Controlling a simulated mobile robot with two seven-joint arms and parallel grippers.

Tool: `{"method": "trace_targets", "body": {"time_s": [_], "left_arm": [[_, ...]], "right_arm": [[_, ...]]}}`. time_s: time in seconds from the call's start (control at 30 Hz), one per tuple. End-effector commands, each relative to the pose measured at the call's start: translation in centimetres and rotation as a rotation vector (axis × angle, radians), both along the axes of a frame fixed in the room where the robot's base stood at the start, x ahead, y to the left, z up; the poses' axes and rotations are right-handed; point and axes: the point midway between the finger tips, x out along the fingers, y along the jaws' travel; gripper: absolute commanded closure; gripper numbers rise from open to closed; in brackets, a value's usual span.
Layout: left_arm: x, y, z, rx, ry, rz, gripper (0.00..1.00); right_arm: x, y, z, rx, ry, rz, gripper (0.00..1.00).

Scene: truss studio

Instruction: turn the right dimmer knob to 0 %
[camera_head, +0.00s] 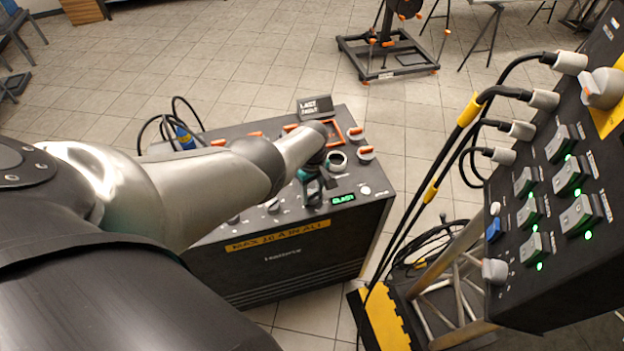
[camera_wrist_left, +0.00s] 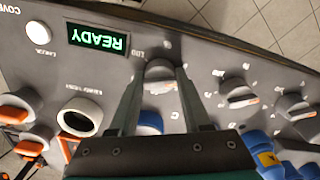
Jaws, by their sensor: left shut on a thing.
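My left gripper (camera_head: 314,188) reaches down onto the top of a dark console (camera_head: 310,228). In the left wrist view its two fingers (camera_wrist_left: 157,72) stand on either side of a grey dimmer knob (camera_wrist_left: 160,71), the one nearest the green display, and are shut on it. The display (camera_wrist_left: 97,38) reads READY. It also shows in the head view (camera_head: 343,198). The fingers partly hide the held knob's scale, so I cannot read its setting. My right gripper is not in view.
A white button (camera_head: 365,190), a white ring socket (camera_head: 337,161) and orange-capped switches (camera_head: 366,153) lie near my gripper. A blue plug (camera_head: 185,138) with black cables is at the console's left. A tilted switch panel (camera_head: 570,205) with hanging cables stands at right.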

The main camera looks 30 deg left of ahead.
Motion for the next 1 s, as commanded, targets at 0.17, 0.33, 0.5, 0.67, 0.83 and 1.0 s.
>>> {"method": "trace_targets", "body": {"time_s": [0.17,0.33,0.5,0.67,0.83,1.0], "left_arm": [[0.04,0.03,0.05,0.001,0.0,0.102,1.0],[0.07,0.02,0.07,0.001,-0.001,0.166,1.0],[0.09,0.04,0.07,0.002,-0.002,0.197,1.0],[0.09,0.05,0.08,0.002,-0.002,0.207,1.0],[0.1,0.06,0.08,0.001,-0.002,0.208,1.0],[0.1,0.07,0.09,0.0,-0.002,0.208,0.46]], "right_arm": [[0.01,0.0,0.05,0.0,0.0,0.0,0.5],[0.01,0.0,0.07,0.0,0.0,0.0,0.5],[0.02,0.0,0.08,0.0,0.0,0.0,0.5],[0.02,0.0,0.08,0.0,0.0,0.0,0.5],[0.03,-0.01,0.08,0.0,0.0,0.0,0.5],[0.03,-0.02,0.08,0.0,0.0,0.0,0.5]]}}
